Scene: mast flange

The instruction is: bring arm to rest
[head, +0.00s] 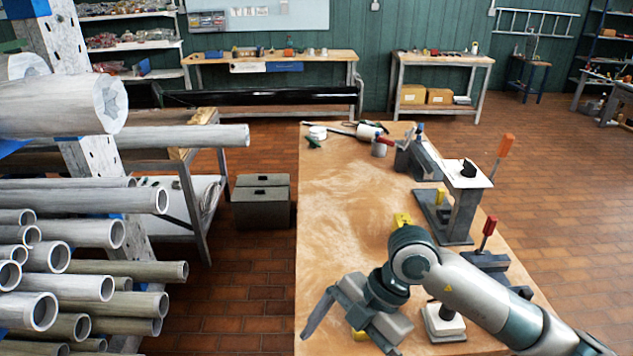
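My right arm comes in from the right, low over the front of the wooden workbench (340,200). Its gripper (345,338) points down and toward the front edge of the view. One dark finger shows at its left end and part of another at its lower right end, set wide apart, with nothing seen held between them. My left gripper is not in view.
A grey stand with a white top plate (466,174), an orange-handled tool (504,147), a red-handled tool (489,226) and a white-topped block (443,322) are near my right arm. A pipe rack (80,230) fills the left. The bench's left middle is clear.

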